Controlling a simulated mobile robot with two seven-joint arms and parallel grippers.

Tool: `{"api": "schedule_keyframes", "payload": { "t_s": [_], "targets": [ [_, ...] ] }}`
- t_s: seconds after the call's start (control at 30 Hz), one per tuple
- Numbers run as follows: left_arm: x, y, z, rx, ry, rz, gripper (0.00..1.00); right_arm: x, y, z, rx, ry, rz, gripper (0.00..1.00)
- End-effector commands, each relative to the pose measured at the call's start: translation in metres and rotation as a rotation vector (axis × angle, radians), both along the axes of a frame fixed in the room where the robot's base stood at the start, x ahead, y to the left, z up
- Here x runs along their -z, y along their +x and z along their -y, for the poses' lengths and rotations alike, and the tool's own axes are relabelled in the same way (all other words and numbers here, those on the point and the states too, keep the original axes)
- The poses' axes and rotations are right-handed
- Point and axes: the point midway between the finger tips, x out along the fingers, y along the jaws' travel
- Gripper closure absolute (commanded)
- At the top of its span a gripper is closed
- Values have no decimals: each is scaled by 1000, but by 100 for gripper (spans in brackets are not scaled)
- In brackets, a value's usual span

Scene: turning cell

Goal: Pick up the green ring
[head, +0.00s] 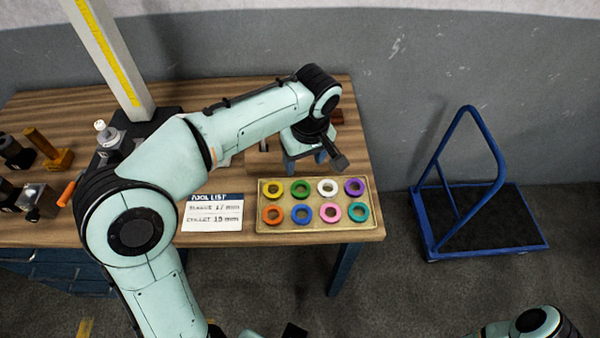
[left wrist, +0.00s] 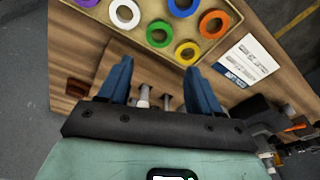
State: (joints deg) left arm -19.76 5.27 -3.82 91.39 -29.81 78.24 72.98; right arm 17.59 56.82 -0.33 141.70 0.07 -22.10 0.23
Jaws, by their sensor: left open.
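The green ring (head: 294,187) lies in the back row of a shallow tan tray (head: 315,236), between a yellow ring (head: 266,188) and a white ring (head: 320,187). It also shows in the left wrist view (left wrist: 149,34), just beyond the fingertips. A teal ring (head: 366,212) sits in the front row at the right. My left gripper (head: 305,161) is open and empty, behind the tray's back edge in the head view; its two blue fingers straddle no ring in the left wrist view (left wrist: 158,68).
The front row also holds orange (head: 264,214), blue (head: 294,214) and pink (head: 322,212) rings; a purple ring (head: 347,187) is at the back right. A printed list (head: 213,212) lies left of the tray. A blue trolley (head: 430,235) stands on the floor at right.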

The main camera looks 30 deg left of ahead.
Motion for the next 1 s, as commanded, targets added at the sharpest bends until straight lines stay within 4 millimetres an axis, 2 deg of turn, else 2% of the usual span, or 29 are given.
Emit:
{"api": "schedule_keyframes", "payload": {
  "t_s": [0.13, 0.4, 0.67, 0.9, 1.0],
  "targets": [
    [16, 0, -2, -1, 1, -4, 36, 4, -2, 0, 0, 0, -3, 57],
    [67, 5, -8, 0, 2, -6, 36, 11, -6, 0, 1, 0, -7, 57],
    [86, 8, -10, 1, 1, -3, 36, 12, -7, 0, 0, 0, -8, 57],
    [121, 14, -14, -1, 1, -5, 36, 12, -7, 0, 0, 0, -8, 57],
    [130, 15, -16, 0, 0, -4, 36, 13, -7, 0, 0, 0, -8, 57]
  ]
}}
